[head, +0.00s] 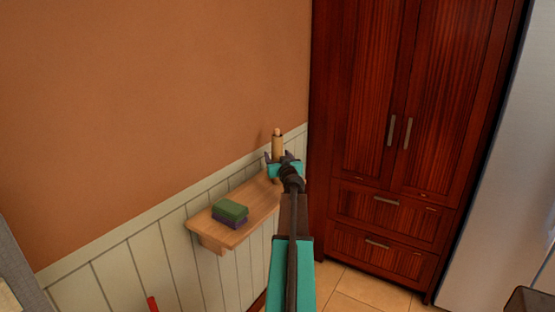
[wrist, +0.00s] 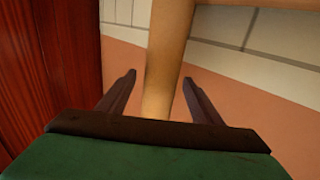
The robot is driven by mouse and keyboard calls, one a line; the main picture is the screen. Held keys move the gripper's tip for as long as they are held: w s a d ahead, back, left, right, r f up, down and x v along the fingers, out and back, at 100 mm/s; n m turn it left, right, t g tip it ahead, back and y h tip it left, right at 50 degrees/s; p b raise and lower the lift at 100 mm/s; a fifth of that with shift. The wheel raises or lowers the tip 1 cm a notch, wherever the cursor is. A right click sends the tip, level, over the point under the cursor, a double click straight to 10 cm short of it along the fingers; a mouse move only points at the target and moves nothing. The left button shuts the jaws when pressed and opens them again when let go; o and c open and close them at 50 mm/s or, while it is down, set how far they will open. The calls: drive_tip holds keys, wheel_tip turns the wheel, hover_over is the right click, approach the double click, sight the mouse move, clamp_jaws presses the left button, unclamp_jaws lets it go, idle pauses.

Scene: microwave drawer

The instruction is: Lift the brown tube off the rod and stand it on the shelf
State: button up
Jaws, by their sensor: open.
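The brown tube (head: 278,146) stands upright at the far right end of the wooden shelf (head: 258,218), with the pale tip of the rod (head: 277,130) showing above it. The rest of the rod is hidden. My gripper (head: 279,158) is open at the tube, and my arm hides the tube's lower part in the head view. In the wrist view the tube (wrist: 160,85) runs between the two spread fingers of my gripper (wrist: 158,78), with a gap on either side. Whether it is deep between the fingers is hard to tell.
A green sponge-like block (head: 231,209) lies on a purple one (head: 230,222) near the shelf's front left end. Bare shelf lies between them and the tube. A dark red wooden cabinet (head: 375,90) stands close on the right. The wall (head: 150,90) is behind.

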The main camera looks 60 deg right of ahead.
drive_tip(key=shift+w+d, duration=0.2)
idle(0.5)
drive_tip(key=c, duration=1.1)
drive_tip(key=shift+r, duration=0.1)
drive_tip(key=shift+c, duration=0.2)
wheel_tip(320, 180, up, 28)
drive_tip(key=shift+f, duration=0.2)
idle(0.4)
drive_tip(key=shift+f+b, duration=0.7)
